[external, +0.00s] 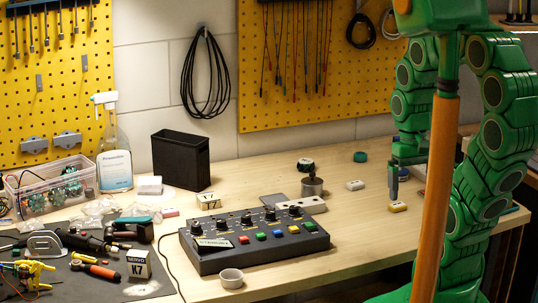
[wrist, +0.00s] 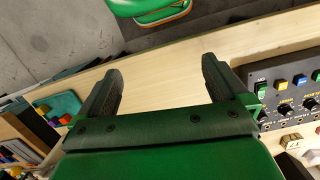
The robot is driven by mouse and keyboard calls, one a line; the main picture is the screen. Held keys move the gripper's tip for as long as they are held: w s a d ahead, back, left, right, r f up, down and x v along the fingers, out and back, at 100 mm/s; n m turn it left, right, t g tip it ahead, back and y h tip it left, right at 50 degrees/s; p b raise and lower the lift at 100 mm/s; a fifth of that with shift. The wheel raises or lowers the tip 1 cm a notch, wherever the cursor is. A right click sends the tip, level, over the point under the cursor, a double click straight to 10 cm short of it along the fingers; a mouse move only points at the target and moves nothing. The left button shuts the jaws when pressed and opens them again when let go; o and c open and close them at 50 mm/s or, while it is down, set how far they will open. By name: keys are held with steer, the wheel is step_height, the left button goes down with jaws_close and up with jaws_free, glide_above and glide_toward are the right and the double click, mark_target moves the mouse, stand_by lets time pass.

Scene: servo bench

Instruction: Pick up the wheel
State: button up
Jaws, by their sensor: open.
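My gripper (wrist: 162,70) is open in the wrist view, with only bare wooden bench showing between its two dark fingers. I cannot identify the wheel for certain. A small dark round thing (external: 305,165) lies towards the back of the bench and may be it. A teal ring-like piece (external: 360,157) lies to its right. Neither is between the fingers.
A dark control box (external: 250,238) with knobs and coloured buttons stands at the front middle; it also shows at the wrist view's right (wrist: 290,92). Tools crowd the left.

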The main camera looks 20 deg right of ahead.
steer(key=shift+s+a+r+n, duration=0.15)
steer(key=shift+s+n, duration=0.55)
steer(key=shift+s, duration=0.35)
steer(key=c, duration=0.4)
steer(key=shift+c, duration=0.2)
